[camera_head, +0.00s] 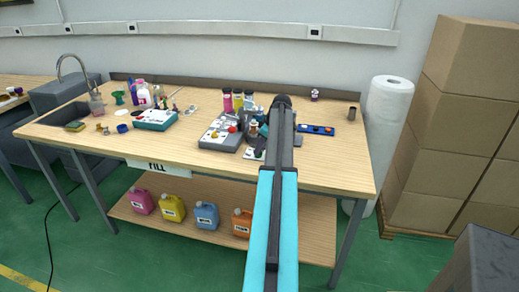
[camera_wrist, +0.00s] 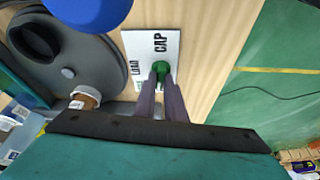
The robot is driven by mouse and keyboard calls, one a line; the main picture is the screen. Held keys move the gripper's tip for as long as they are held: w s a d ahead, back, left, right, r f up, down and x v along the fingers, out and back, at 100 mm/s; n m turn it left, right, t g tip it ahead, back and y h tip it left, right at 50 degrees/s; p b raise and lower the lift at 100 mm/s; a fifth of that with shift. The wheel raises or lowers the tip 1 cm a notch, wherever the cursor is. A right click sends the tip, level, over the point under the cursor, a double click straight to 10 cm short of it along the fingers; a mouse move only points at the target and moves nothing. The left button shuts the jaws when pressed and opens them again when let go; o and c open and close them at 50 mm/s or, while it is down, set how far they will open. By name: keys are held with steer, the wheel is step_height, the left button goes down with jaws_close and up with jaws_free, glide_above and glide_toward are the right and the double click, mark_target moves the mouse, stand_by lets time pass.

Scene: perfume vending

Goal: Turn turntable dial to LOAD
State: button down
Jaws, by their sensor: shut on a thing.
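The green turntable dial (camera_wrist: 161,67) sits on a white label plate (camera_wrist: 137,42) in the wrist view. The words CAP and LOAD show on the plate; which one the dial points at cannot be told. My gripper (camera_wrist: 161,76) has its two dark fingers closed around the dial's knob. The grey turntable (camera_wrist: 90,70) lies left of the plate, with a small brown-and-white piece near its rim. In the head view the plate (camera_head: 252,154) shows left of my arm, which hides the dial and most of my fingers.
The wooden workbench (camera_head: 190,150) carries a grey control box (camera_head: 221,138), several bottles behind it, and a blue tray (camera_head: 317,130) to the right. A teal-sided box (camera_head: 155,119) stands left. A paper roll (camera_head: 388,110) and stacked cartons (camera_head: 455,120) stand right of the bench.

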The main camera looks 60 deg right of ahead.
steer(key=m, duration=0.2)
steer(key=m+h, duration=0.1)
steer(key=shift+a+m+h+b, duration=0.2)
steer(key=shift+m+h+b, duration=0.1)
steer(key=shift+m+b, duration=0.1)
steer(key=m+h, duration=0.1)
steer(key=m, duration=0.3)
steer(key=shift+a, duration=0.1)
steer(key=m+h, duration=0.1)
steer(key=m, duration=0.1)
steer(key=m+g, duration=0.1)
steer(key=m, duration=0.1)
steer(key=shift+w+m+g+h, duration=0.15)
steer(key=shift+m+g+h, duration=0.15)
steer(key=shift+h, duration=0.1)
steer(key=shift+w+a+m+g, duration=0.15)
steer(key=shift+m+g, duration=0.55)
steer(key=shift+m, duration=1)
steer(key=c, duration=1.8)
jaws_free()
steer(key=shift+h, duration=0.3)
steer(key=shift+b+v, duration=0.85)
steer(key=shift+v, duration=6.05)
